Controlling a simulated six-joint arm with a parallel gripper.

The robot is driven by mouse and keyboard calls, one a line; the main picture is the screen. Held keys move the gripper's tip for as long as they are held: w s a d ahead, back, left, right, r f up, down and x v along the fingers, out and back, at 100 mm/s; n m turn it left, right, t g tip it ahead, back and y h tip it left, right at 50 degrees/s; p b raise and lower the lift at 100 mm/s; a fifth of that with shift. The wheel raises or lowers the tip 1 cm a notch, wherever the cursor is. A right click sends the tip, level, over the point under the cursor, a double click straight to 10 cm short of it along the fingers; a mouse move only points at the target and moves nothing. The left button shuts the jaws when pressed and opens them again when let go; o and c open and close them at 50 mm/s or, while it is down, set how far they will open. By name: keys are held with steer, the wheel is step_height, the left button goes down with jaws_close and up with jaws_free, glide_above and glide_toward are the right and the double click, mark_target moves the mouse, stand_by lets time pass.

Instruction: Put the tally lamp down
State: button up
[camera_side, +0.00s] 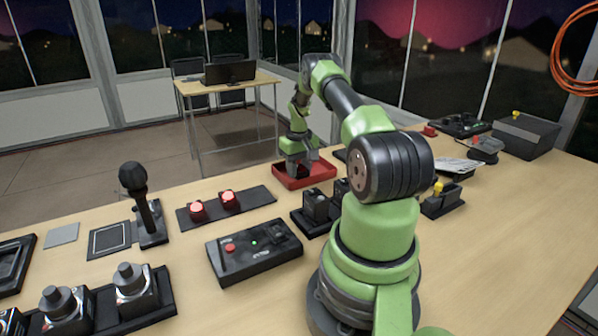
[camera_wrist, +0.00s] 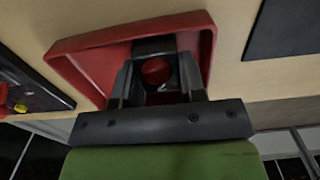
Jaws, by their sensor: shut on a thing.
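My gripper (camera_side: 298,165) is down at the red tray (camera_side: 318,179) near the table's far edge. In the wrist view my gripper (camera_wrist: 156,84) is shut on the tally lamp, which has a dark square body and a dull red dome (camera_wrist: 155,70). The lamp is between the two fingers, over the red tray (camera_wrist: 88,68). In the side view my gripper largely hides it. I cannot tell whether its base touches the tray floor. Two other lamps glow red, a left one (camera_side: 197,207) and a right one (camera_side: 229,198), on a dark strip (camera_side: 259,195).
Dark blocks (camera_side: 316,208) stand between the tray and my base. Several devices line the right side. Bare table lies at the front right.

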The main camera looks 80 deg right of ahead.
steer(key=shift+f, duration=0.55)
steer(key=o, duration=0.9)
steer(key=shift+f, duration=0.15)
steer(key=shift+o, duration=0.2)
